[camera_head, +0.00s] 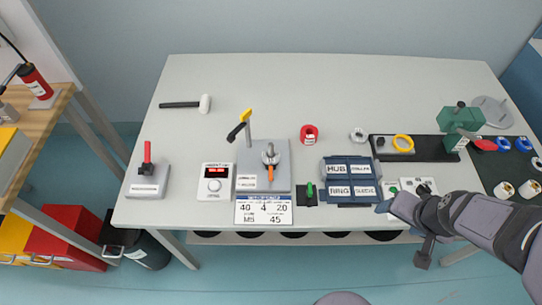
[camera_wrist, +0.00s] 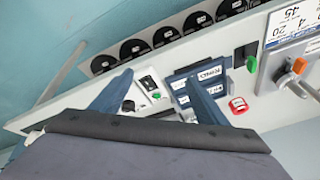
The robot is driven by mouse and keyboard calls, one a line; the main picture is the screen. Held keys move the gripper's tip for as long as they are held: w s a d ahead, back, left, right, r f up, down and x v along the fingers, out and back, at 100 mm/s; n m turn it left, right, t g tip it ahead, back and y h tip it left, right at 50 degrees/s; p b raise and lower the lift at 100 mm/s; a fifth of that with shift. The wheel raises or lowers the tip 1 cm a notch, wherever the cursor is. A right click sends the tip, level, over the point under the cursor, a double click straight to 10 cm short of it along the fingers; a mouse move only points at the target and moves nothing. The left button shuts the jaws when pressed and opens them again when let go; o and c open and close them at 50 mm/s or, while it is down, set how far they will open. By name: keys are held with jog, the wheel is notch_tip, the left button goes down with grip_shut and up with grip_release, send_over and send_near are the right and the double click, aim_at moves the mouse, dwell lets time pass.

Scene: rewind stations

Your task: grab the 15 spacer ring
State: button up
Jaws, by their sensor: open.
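Several ring-shaped parts are in the head view, but no number is readable on any of them, so I cannot tell which is the 15 spacer ring. A red ring (camera_head: 309,134) lies mid-table, with a grey-white ring (camera_head: 358,134) to its right. A yellow ring (camera_head: 403,143) sits at the black strip. Blue rings (camera_head: 522,144) lie at the far right. My gripper (camera_head: 385,207) is near the front edge, beside the labelled blue tray. In the wrist view its two blue fingers (camera_wrist: 158,82) are apart with nothing held between them.
The blue tray (camera_head: 349,179) has compartments labelled HUB and RING. A green machine (camera_head: 461,120) stands at the back right. A grey station with a lever (camera_head: 263,165) and a white control box (camera_head: 215,184) are left of centre. The table's back middle is clear.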

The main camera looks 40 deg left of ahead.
jog(key=w+a+f+n+t+y, duration=0.1)
jog(key=w+a+f+t+y, duration=0.1)
jog(key=a, duration=0.9)
jog(key=n+t+y+b, duration=0.2)
jog(key=t, duration=0.1)
send_near(270, 156)
jog(key=w+d+f, duration=0.1)
jog(key=w, duration=0.1)
jog(key=w+d, duration=0.1)
jog(key=w, duration=0.1)
jog(key=w+d+f, duration=0.1)
jog(key=w+d, duration=0.1)
jog(key=shift+w+f, duration=0.3)
jog(key=shift+w, duration=0.1)
jog(key=s+a+t, duration=0.1)
jog(key=s, duration=0.1)
jog(key=s+a+n+t, duration=0.1)
jog(key=s, duration=0.2)
jog(key=s+a+t+y+b, duration=0.1)
jog(key=s+a, duration=0.1)
jog(key=s, duration=0.1)
jog(key=shift+f, duration=0.15)
jog(key=shift+p+x, duration=1.15)
jog(key=shift+x, duration=2.55)
jog(key=c, duration=1.2)
